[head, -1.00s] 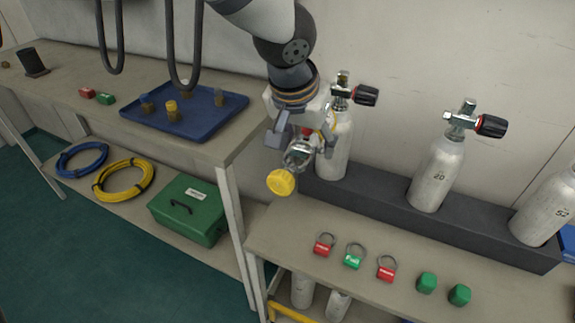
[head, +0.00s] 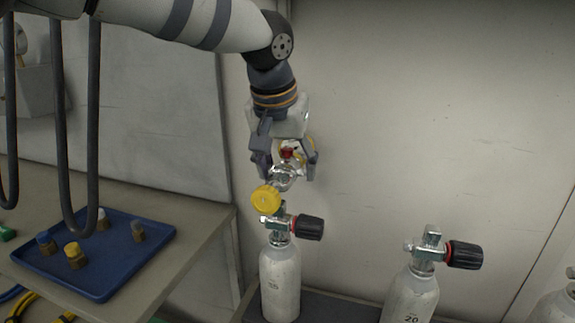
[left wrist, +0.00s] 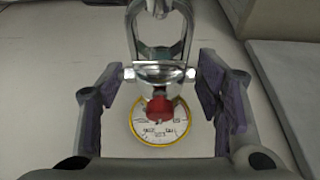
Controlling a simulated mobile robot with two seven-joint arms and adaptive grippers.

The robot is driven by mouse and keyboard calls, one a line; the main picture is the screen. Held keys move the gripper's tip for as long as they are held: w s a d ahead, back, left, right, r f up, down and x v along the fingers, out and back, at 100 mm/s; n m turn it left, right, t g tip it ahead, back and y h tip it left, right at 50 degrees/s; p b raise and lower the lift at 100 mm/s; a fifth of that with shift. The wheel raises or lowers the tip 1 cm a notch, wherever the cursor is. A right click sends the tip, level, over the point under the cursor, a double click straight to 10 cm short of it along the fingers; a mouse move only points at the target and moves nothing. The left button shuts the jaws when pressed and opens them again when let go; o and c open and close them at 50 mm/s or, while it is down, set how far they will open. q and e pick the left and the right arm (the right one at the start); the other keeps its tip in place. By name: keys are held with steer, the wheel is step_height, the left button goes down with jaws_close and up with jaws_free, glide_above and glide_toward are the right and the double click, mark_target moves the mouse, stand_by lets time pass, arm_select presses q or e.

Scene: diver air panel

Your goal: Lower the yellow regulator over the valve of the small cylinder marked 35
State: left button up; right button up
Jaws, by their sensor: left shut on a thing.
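The yellow regulator (head: 283,178) has a chrome yoke and a yellow knob (head: 266,199). My left gripper (head: 287,163) is shut on it. In the left wrist view, the regulator's chrome yoke (left wrist: 160,73) and yellow-rimmed gauge (left wrist: 158,133) show between my left gripper's fingers (left wrist: 160,105). The small cylinder marked 35 (head: 280,284) stands upright below. Its valve (head: 279,232) has a black handwheel on the right. The regulator hangs above this valve, and its knob overlaps the valve top in the picture. Whether they touch, I cannot tell. My right gripper is out of view.
A cylinder marked 20 (head: 410,297) with a black handwheel stands to the right, and another is cut off at the right edge. They stand in a dark rack (head: 342,306). A blue tray (head: 120,276) with several fittings lies on the left bench.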

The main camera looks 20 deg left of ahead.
arm_select(q)
steer(key=shift+s+f, duration=0.4)
steer(key=shift+f, duration=0.35)
steer(key=shift+w, duration=0.15)
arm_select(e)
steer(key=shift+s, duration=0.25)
arm_select(q)
steer(key=shift+f, duration=0.1)
steer(key=shift+f, duration=0.85)
steer(key=shift+f, duration=0.2)
steer(key=shift+f, duration=0.4)
steer(key=shift+f, duration=0.55)
steer(key=o, duration=1.9)
steer(key=shift+c, duration=0.2)
